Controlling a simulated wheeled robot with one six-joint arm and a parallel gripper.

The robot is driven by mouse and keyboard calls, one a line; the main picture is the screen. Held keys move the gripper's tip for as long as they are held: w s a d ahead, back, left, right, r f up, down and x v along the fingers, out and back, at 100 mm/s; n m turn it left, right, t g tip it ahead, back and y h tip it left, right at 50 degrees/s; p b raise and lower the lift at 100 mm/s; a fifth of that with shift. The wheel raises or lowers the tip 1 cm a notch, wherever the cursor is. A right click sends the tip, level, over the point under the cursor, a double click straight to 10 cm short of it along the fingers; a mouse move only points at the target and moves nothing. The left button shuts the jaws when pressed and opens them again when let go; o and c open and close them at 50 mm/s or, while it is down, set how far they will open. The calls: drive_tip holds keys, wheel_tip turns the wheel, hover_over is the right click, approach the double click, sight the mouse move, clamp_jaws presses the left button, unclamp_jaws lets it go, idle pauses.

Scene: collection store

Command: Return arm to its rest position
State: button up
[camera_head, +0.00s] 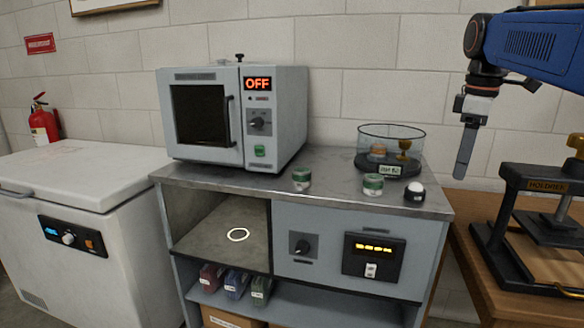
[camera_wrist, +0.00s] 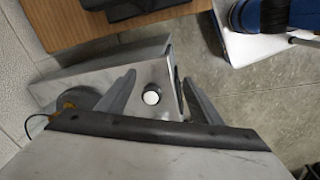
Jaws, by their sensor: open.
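My gripper (camera_head: 463,168) hangs from my blue arm at the right of the head view. Its fingers point down, seen edge-on, in front of the wall and above the gap between the steel counter (camera_head: 330,190) and the wooden table (camera_head: 480,265). In the wrist view, my gripper (camera_wrist: 160,76) has its two fingers apart with nothing held between them. A black thing with a round white top (camera_head: 414,188) stands on the counter's right end, apart from the gripper. Its white top (camera_wrist: 151,97) shows between the fingers in the wrist view.
A black press-like frame (camera_head: 510,215) stands on the table, right of my gripper. An oven reading OFF (camera_head: 205,120) is at left, beside a white chest (camera_head: 85,180).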

drive_tip(key=s+a+f+m+t, duration=0.1)
drive_tip(key=s+a+f+m, duration=0.2)
drive_tip(key=s+f, duration=0.4)
drive_tip(key=s+a+f+m+t, duration=0.1)
drive_tip(key=s+a+f+m, duration=0.2)
drive_tip(key=s+f, duration=0.5)
drive_tip(key=s+a+f+m+t, duration=0.1)
drive_tip(key=s+a+f+m, duration=0.2)
drive_tip(key=s+f, duration=0.4)
wheel_tip(320, 180, down, 6)
drive_tip(key=shift+s+a+r+m, duration=0.1)
drive_tip(key=shift+s+a+m, duration=0.2)
drive_tip(key=shift+m, duration=0.5)
